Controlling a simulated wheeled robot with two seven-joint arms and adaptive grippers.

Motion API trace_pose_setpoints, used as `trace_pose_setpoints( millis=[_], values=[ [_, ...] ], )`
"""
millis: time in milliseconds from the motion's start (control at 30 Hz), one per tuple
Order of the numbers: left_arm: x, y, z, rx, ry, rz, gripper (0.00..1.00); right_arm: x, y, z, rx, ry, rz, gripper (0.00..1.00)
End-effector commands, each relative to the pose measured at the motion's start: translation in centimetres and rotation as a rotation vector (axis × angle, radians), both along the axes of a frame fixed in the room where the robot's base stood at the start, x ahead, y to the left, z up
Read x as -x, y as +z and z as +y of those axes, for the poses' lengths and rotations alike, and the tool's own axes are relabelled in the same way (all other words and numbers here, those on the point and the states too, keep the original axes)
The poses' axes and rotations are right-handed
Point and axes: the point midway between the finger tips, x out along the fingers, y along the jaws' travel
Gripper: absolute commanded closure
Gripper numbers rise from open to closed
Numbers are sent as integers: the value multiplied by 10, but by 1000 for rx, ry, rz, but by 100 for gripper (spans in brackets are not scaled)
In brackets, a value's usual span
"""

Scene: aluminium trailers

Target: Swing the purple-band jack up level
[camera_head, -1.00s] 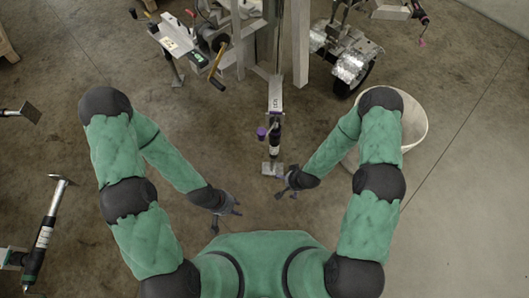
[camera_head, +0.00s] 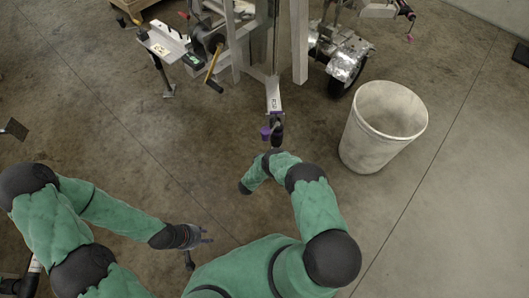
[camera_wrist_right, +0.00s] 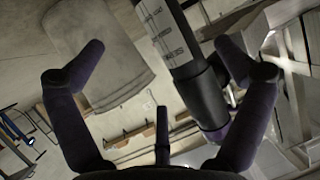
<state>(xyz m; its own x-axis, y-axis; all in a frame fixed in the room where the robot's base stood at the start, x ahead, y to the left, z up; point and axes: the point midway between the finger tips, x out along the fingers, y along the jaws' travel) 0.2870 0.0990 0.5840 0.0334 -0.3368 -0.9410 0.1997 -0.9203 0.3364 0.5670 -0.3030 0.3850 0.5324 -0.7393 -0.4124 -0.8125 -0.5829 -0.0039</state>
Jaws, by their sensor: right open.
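The purple-band jack (camera_head: 274,98) hangs from the trailer frame at the top middle of the head view, with a pale labelled tube, a black lower part and a purple piece (camera_head: 265,133) at its side. My right forearm hides its lower end. In the right wrist view, the jack's tube (camera_wrist_right: 168,35) runs down between the spread fingers of my right gripper (camera_wrist_right: 162,48), nearer the right finger. The gripper is open; I cannot tell whether it touches the jack. My left gripper (camera_head: 204,240) is low, left of my torso, well away from the jack, and looks open.
A large white bin (camera_head: 362,146) stands to the right of the jack. A wheel (camera_head: 345,80) and metal trailer parts are behind it. A crank with a yellow handle (camera_head: 213,68) is at upper left.

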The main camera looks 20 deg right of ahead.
Motion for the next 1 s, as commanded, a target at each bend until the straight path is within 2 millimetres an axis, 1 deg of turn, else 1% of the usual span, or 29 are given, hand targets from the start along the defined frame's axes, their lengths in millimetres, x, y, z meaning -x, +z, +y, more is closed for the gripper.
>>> trace_pose_setpoints(
  millis=[133, 233, 367, 700, 800, 1000],
  values=[
    [0, -3, 0, 0, -1, 0, 64, 3, -3, -7, 29, -35, -14, 0],
    [0, -6, 0, 0, -1, 0, 64, 0, -6, -12, 32, -38, -17, 0],
    [0, -14, 0, 0, -1, 0, 64, -9, -13, -26, 32, -38, -17, 0],
    [0, -40, 0, 0, 0, 0, 64, -38, -36, -70, 31, -37, -15, 0],
    [0, -45, 0, 0, 0, 0, 64, -45, -40, -79, 30, -37, -16, 0],
    [0, -49, 0, 0, 0, 0, 64, -51, -44, -88, 30, -34, -15, 0]
  ],
)
